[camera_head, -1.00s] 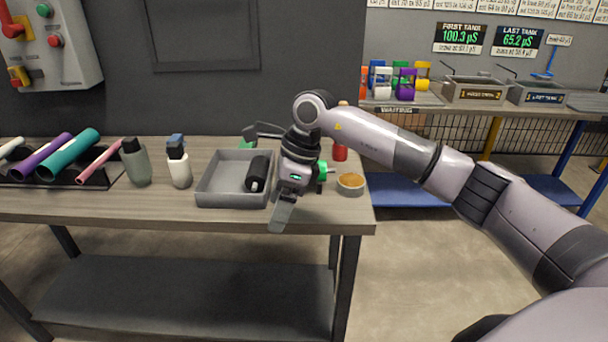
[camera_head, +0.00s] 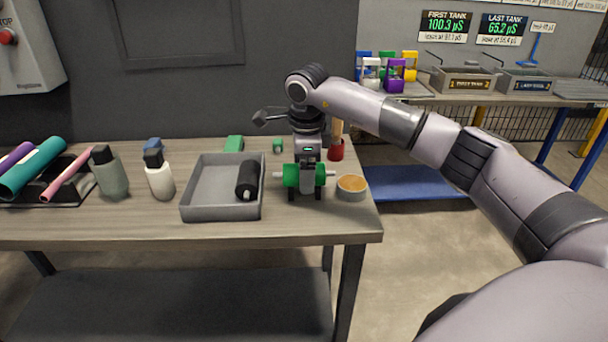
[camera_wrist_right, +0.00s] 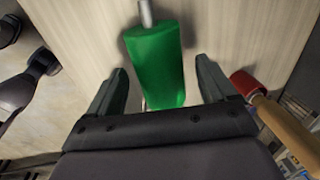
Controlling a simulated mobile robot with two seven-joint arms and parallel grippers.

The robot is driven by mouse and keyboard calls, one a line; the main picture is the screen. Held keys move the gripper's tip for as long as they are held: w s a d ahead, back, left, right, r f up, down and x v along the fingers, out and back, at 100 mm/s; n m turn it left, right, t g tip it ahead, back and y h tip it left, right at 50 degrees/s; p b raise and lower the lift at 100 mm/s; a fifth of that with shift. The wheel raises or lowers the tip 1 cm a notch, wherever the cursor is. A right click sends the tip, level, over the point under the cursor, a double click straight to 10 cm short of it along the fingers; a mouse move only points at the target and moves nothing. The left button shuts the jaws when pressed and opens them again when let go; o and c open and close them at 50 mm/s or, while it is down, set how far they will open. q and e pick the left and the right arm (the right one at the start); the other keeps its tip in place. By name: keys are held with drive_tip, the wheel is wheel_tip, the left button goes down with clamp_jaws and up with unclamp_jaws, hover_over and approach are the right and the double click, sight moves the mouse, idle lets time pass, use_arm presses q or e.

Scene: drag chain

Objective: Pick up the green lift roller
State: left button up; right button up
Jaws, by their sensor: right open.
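The green lift roller (camera_head: 291,174) lies on the bench between the grey tray and a small round dish, with a metal shaft end showing at its left and right. My right gripper (camera_head: 305,193) is over it, fingers pointing down, hiding its middle. In the right wrist view the green roller (camera_wrist_right: 157,65) lies ahead of the open jaws (camera_wrist_right: 161,85), with a gap to each finger. I cannot tell how far its lower end reaches between the fingers. My left gripper is not in view.
A grey tray (camera_head: 222,212) holding a black roller (camera_head: 247,179) stands left. A round dish with orange contents (camera_head: 351,184) is close right. A red-ended tool with a wooden handle (camera_head: 336,150) is behind. Two bottles (camera_head: 160,178) (camera_head: 111,177) stand farther left.

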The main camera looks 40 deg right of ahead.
drive_tip(key=shift+f, duration=0.15)
drive_tip(key=c, duration=1.3)
